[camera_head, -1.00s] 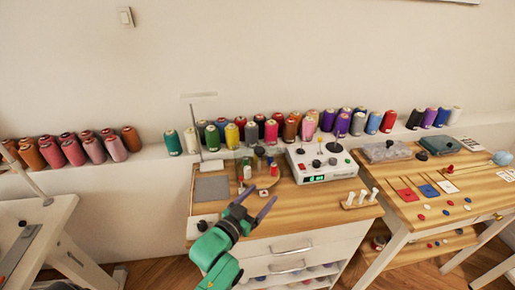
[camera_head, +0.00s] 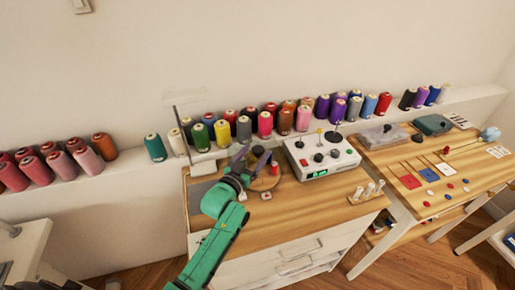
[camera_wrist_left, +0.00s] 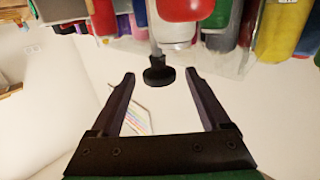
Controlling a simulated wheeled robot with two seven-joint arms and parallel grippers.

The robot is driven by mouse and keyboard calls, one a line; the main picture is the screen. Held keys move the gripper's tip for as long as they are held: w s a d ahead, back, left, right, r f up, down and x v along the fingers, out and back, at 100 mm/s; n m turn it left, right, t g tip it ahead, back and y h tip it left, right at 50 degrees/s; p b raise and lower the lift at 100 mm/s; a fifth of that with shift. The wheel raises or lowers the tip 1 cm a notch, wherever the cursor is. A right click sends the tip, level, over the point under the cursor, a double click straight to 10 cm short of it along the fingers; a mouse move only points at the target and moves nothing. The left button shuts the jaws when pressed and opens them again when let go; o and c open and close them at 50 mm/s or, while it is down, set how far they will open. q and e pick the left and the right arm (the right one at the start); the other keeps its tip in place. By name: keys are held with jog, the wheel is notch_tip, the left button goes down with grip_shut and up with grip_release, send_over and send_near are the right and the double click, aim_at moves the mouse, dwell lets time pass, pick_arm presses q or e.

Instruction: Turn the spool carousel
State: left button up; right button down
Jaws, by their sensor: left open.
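The spool carousel (camera_head: 264,183) is a low round wooden piece on the cabinet top, in the head view, left of the white control box. A small red piece (camera_head: 274,168) shows on it; my gripper hides much of the rest. My left gripper (camera_head: 252,158) is open over the carousel, its fingers pointing away from me. My right gripper is not in view.
The white control box (camera_head: 320,157) with knobs stands close right of the carousel. Several thread cones line the shelf (camera_head: 215,155) behind. A thin upright post (camera_head: 182,135) stands at the cabinet's left back.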

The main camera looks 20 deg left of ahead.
pick_arm(q)
jog(key=shift+x, duration=0.8)
jog(key=shift+w, duration=0.25)
jog(key=shift+d, duration=0.1)
grip_shut()
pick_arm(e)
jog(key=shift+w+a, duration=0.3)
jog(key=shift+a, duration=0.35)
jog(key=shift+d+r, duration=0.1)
